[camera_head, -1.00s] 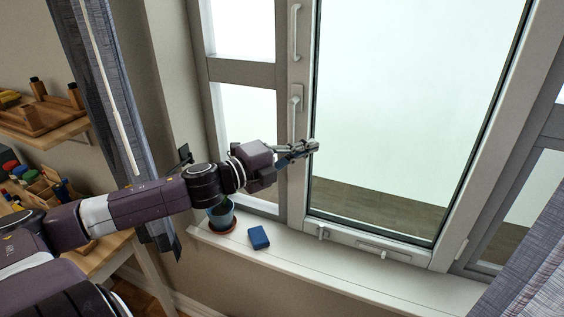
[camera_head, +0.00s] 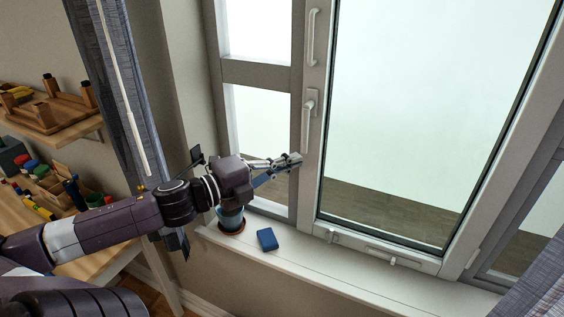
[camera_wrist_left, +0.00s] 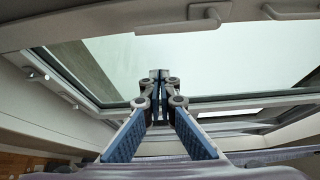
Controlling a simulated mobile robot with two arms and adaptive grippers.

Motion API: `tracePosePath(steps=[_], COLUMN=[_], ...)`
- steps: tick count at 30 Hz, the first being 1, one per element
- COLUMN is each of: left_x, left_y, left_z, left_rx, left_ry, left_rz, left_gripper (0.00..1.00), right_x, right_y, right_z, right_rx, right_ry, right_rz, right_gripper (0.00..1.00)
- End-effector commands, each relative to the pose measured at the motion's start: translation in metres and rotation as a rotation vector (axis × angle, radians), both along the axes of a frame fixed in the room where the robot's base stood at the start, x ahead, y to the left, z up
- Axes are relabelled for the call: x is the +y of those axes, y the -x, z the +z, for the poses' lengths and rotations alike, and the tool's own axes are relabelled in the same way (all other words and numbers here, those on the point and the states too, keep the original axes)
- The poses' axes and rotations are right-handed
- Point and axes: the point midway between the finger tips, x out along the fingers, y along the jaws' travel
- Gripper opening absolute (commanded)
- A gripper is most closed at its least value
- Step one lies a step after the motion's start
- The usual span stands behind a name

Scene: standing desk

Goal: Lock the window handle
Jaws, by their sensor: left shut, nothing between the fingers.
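The window handle (camera_head: 308,112) is a pale lever on the left upright of the large window sash (camera_head: 312,195). Its lever hangs down from its mount. My left gripper (camera_head: 297,159) is shut and empty, a little below and left of the lever's lower end in the head view, with a visible gap between them. In the left wrist view its fingers (camera_wrist_left: 154,76) are together with nothing between them, and the glass shows behind. Pale handle-like parts show along the top of that view; I cannot tell which one is the lever. My right gripper is not in view.
A fixed pull bar (camera_head: 313,37) sits above the handle. Small latches (camera_head: 380,256) are on the lower frame. A blue block (camera_head: 267,239) and a blue pot (camera_head: 231,218) stand on the sill below my arm. A curtain (camera_head: 115,90) and shelves are at left.

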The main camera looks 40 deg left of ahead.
Motion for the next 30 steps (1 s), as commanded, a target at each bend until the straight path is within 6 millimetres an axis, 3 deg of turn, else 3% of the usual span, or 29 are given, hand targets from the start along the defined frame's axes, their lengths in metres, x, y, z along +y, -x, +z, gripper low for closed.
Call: tracePosePath(steps=[9, 15, 30], left_x=[0.006, 0.006, 0.012], left_y=[0.02, 0.022, 0.021], left_z=[0.0, 0.0, -0.004], left_rx=[0.001, 0.0, 0.005], left_ry=[0.0, -0.001, 0.005], left_rz=[0.001, 0.0, 0.012], left_gripper=[0.0, 0.0, 0.0], right_x=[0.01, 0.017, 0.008], right_y=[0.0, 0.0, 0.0], right_z=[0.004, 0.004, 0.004], right_rx=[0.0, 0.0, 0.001], right_ry=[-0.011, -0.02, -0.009], right_rz=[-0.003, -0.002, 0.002], right_gripper=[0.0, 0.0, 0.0])
